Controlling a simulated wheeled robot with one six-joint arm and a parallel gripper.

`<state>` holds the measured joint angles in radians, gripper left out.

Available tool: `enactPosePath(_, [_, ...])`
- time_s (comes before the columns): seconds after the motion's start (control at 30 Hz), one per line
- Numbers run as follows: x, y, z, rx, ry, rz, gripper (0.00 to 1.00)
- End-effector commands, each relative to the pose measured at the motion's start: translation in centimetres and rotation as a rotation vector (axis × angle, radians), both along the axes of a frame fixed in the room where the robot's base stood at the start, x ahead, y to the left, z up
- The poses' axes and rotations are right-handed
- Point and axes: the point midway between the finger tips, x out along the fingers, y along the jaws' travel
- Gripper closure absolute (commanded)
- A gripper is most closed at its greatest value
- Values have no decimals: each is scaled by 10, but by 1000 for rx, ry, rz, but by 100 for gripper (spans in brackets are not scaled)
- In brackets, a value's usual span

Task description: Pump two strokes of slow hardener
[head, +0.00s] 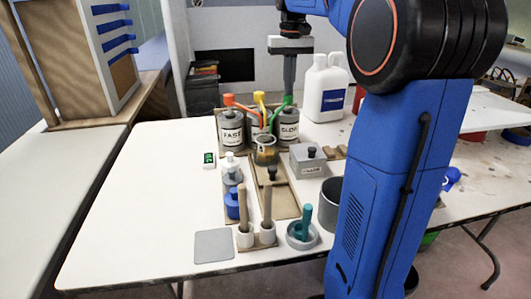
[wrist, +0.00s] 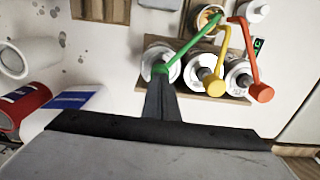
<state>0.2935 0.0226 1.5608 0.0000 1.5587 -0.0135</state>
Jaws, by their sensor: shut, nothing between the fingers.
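The can labelled SLOW (head: 289,130) stands at the right end of a row of three pump cans on a wooden base. Its green pump (head: 287,104) has a long spout reaching toward a cup with amber contents (head: 265,151). My gripper (head: 289,96) points straight down, shut and empty, with its tips at the top of the green pump head. In the wrist view, the fingertips (wrist: 161,82) overlap the near side of the green pump (wrist: 185,56); I cannot tell whether they press on it. The cup (wrist: 207,18) sits under the spout ends.
The FAST can (head: 231,131) with an orange pump and a middle can with a yellow pump (head: 259,98) stand close beside. White jugs (head: 325,90) stand behind right. A grey box (head: 308,162), bottles and stick holders crowd the front. The table's left side is clear.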

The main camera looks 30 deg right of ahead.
Motion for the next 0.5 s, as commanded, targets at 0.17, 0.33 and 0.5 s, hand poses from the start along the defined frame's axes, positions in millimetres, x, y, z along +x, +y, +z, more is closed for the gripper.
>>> enactPosePath(0.17, [0, 0, 9, 0, 0, 0, 100])
enactPosePath(0.33, [0, 0, 17, 0, 0, 0, 100])
enactPosePath(0.5, [0, 0, 24, 0, 0, 0, 100])
